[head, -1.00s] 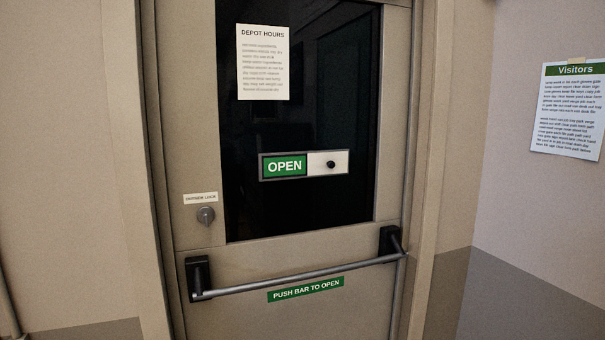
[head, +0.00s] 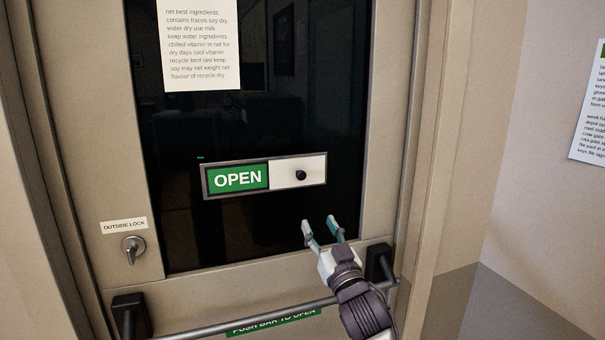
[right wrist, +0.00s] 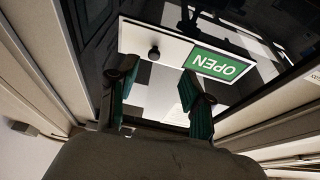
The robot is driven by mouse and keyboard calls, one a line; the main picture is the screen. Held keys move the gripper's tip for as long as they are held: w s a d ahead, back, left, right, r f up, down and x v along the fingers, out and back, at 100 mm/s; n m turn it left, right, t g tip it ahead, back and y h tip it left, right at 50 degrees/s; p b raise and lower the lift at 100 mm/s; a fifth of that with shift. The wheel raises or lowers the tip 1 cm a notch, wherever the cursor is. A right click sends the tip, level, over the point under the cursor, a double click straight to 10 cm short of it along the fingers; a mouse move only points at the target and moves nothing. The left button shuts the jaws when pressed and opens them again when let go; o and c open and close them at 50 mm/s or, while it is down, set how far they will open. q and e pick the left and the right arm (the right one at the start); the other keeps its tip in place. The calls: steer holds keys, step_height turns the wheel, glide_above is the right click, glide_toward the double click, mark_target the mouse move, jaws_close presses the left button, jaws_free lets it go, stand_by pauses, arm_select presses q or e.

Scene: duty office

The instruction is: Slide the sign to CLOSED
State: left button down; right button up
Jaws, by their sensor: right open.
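The sliding sign (head: 264,177) is on the dark glass of the door. Its left part shows a green panel with OPEN (head: 238,179); its right part is a white slider plate with a black knob (head: 301,175). The sign (right wrist: 183,47) and the knob (right wrist: 154,53) also show in the right wrist view, turned upside down. My right gripper (head: 323,230) is open and empty, just below and slightly right of the knob, with its fingers pointing up toward the sign. It is apart from the knob. My left gripper is not in view.
A push bar (head: 250,317) crosses the door below the glass, under my right arm. An outside lock (head: 133,247) is at left. A paper notice (head: 198,45) hangs above the sign, and a visitors sheet (head: 590,115) is on the right wall.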

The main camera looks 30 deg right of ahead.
mark_target(302, 177)
steer(key=shift+t, duration=0.3)
steer(key=p+x, duration=0.1)
steer(key=x, duration=0.3)
steer(key=r+p+x, duration=0.1)
steer(key=p+x, duration=0.1)
steer(key=x, duration=0.3)
steer(key=s+r+p+x, duration=0.1)
steer(key=x, duration=0.3)
steer(key=shift+w+d+r+p, duration=0.1)
steer(key=shift+d+r+p, duration=0.1)
steer(key=shift+p, duration=0.15)
steer(key=shift+w, duration=0.3)
steer(key=shift+w+d+r, duration=0.1)
steer(key=shift+w, duration=0.05)
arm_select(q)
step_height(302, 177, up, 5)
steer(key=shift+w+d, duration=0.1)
arm_select(e)
jaws_close()
